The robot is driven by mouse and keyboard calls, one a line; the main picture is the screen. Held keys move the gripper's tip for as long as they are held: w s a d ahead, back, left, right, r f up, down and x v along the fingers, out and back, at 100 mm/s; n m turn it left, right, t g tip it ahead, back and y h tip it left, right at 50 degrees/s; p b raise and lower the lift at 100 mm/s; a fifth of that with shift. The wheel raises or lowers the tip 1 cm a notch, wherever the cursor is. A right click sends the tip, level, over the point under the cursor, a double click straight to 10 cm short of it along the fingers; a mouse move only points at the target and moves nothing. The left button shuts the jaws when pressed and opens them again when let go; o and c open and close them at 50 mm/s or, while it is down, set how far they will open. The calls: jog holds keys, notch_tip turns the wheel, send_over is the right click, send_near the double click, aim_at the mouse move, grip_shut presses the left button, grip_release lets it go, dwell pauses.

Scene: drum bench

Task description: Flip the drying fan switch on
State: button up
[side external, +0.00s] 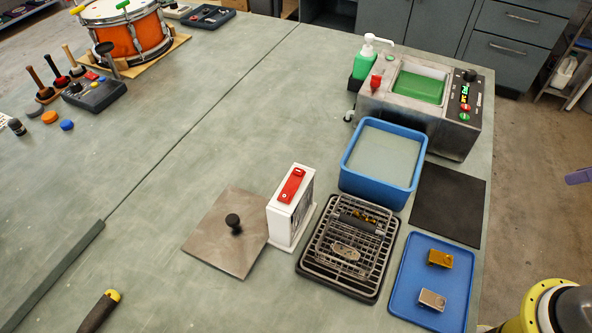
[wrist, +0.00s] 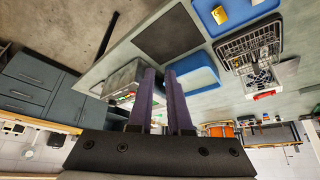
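A white box with a red rocker switch (side external: 291,186) on its top stands upright on the bench; I take it for the drying fan (side external: 280,222). Which way the rocker is tipped is too small to tell. In the wrist view the red switch (wrist: 264,95) and white fan (wrist: 287,70) show small, at the right. My gripper (wrist: 161,72) has two purple fingers, parted with a narrow gap and nothing between them. In the side view only a purple fingertip (side external: 579,177) shows at the right edge, well away from the fan, beyond the bench edge.
A black wire drying rack (side external: 318,260) stands right of the fan, and a steel plate with a black knob (side external: 210,232) lies left. A blue basin (side external: 348,182), a black mat (side external: 455,205), a blue tray (side external: 408,285) and a steel tank machine (side external: 380,108) line the right side.

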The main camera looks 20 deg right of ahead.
jog(key=w+r, duration=0.2)
jog(key=r, duration=0.1)
jog(key=w+r, duration=0.1)
jog(key=shift+a+r, duration=0.15)
jog(key=shift+r, duration=0.15)
grip_shut()
jog(key=w+a+r+n+g+y, duration=0.1)
jog(key=w+a+r+n, duration=0.25)
jog(key=w+a, duration=0.45)
jog(key=w+a+r+n+y, duration=0.1)
jog(key=w+a+r+n, duration=0.1)
jog(key=w+a+r, duration=0.5)
jog(key=w+a+f+n+g, duration=0.1)
jog(key=a+f, duration=0.4)
jog(key=a, duration=0.4)
jog(key=w+a+f+n, duration=0.1)
jog(key=a+f+n, duration=0.1)
jog(key=a+f, duration=0.3)
jog(key=a, duration=0.4)
jog(key=shift+w+a+g, duration=0.15)
jog(key=shift+g, duration=0.25)
jog(key=shift+n, duration=0.25)
